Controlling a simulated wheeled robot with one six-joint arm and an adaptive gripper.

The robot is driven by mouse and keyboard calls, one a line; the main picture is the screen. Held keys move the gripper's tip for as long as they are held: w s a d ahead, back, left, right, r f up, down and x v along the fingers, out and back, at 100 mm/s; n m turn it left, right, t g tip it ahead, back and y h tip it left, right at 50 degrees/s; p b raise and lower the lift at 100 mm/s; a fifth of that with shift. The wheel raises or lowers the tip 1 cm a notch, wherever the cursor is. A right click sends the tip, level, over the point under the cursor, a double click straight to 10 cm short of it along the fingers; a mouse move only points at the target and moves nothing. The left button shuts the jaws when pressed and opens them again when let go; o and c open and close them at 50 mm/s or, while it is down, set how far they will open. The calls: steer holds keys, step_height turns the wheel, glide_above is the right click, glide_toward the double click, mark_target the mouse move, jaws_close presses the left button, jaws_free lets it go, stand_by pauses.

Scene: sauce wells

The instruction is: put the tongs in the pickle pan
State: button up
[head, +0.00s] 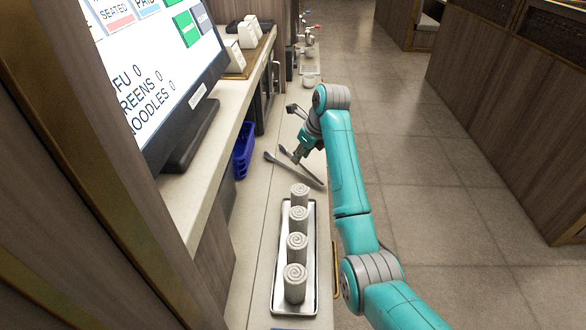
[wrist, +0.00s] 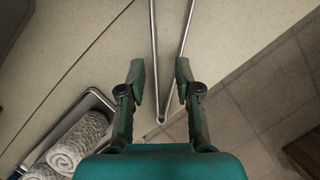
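The metal tongs (head: 305,174) lie spread in a V on the pale counter, with their joined end toward the counter's right edge. My gripper (head: 298,157) is over them, pointing down. In the wrist view, my gripper (wrist: 159,72) is open, with one finger on each side of the tongs (wrist: 153,50) near their joined end. The fingers do not appear closed on them. Whether they touch the tongs or hover above cannot be told. I cannot make out a pickle pan in either view.
A metal tray (head: 276,302) with several rolled white towels (head: 295,285) stands on the near counter. A blue basket (head: 243,150) is left of the tongs. A large screen (head: 150,60) stands on the raised shelf at left. Open floor (head: 450,220) lies to the right.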

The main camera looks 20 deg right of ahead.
mark_target(292, 168)
steer(key=x, duration=0.5)
steer(key=shift+s+a+f, duration=0.15)
steer(key=shift+a, duration=0.2)
steer(key=shift+w+a+f, duration=0.15)
steer(key=shift+w+f, duration=0.1)
steer(key=shift+f, duration=0.35)
jaws_close()
